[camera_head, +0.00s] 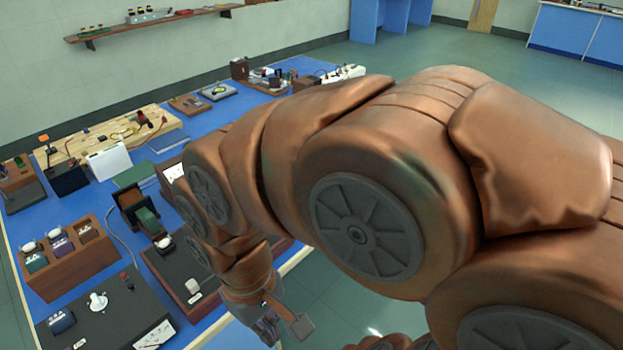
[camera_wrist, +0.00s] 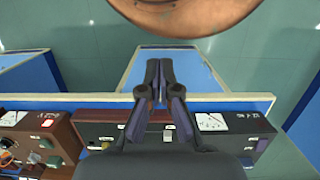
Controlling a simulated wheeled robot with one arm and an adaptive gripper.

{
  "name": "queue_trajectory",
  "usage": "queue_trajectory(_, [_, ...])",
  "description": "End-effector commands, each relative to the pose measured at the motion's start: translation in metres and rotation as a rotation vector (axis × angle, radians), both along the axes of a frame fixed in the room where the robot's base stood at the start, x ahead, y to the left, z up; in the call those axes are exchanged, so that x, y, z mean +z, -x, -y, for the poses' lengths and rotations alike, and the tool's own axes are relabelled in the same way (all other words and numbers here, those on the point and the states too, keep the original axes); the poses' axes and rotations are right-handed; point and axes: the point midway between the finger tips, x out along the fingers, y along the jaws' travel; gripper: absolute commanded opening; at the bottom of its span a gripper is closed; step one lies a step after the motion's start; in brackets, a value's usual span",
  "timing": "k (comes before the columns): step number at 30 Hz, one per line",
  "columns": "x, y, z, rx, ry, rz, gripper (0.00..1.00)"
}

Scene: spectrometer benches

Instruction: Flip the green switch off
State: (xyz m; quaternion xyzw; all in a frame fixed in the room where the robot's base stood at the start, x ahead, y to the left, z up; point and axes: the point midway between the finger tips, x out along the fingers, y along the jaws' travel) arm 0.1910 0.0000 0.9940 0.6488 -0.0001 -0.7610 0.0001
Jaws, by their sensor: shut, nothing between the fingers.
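My gripper (camera_wrist: 158,78) is shut and empty in the wrist view, its two dark fingers side by side. They reach over the bench's front edge, with a dark panel box (camera_wrist: 232,128) behind and to their right. My arm hides much of the bench's right side.
The blue bench (camera_head: 22,226) is crowded with instruments. A brown box with knobs (camera_wrist: 38,143) is at the wrist view's left. Open floor lies beyond the bench edge.

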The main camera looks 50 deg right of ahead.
Motion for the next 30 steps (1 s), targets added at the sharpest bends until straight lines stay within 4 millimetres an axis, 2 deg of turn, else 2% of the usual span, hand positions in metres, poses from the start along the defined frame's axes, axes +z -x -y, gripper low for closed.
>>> queue_trajectory(11, [0.0, 0.0, 0.0, 0.0, 0.0, 0.0, 0.0])
queue_trajectory(15, [0.003, -0.012, 0.002, 0.009, -0.008, 0.01, 0.0])
queue_trajectory(17, [0.008, -0.026, 0.005, 0.018, -0.016, 0.026, 0.0])
queue_trajectory(20, [0.018, -0.059, 0.016, 0.039, -0.035, 0.061, 0.0])
queue_trajectory(23, [0.03, -0.098, 0.037, 0.058, -0.053, 0.109, 0.0])
queue_trajectory(26, [0.043, -0.136, 0.067, 0.069, -0.065, 0.161, 0.0])
queue_trajectory(30, [0.056, -0.18, 0.123, 0.066, -0.068, 0.233, 0.0])
